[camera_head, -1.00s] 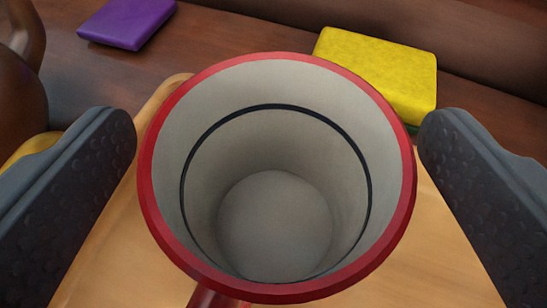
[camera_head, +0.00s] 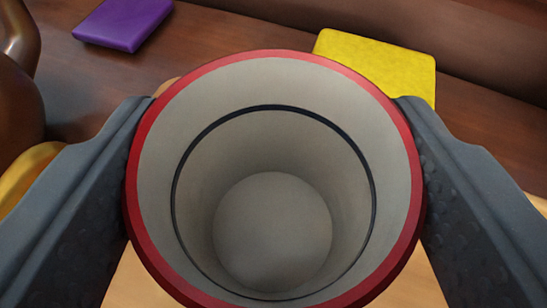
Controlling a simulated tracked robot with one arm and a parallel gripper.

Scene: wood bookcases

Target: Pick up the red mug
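The red mug (camera_head: 410,215) fills the middle of the view, seen from above into its open top. It has a red rim, a pale grey inside with a dark ring, and an empty bottom. My gripper (camera_head: 275,165) is shut on it, with one dark grey padded finger against each side of the mug. The handle is out of sight. I cannot tell whether the mug's base rests on the surface below.
A light wooden surface (camera_head: 395,285) lies under the mug. Behind it on the dark wood are a purple block (camera_head: 124,24) at left and a yellow block (camera_head: 380,65) at right. A glossy brown rounded object (camera_head: 14,110) and a yellow thing (camera_head: 28,178) are at the left edge.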

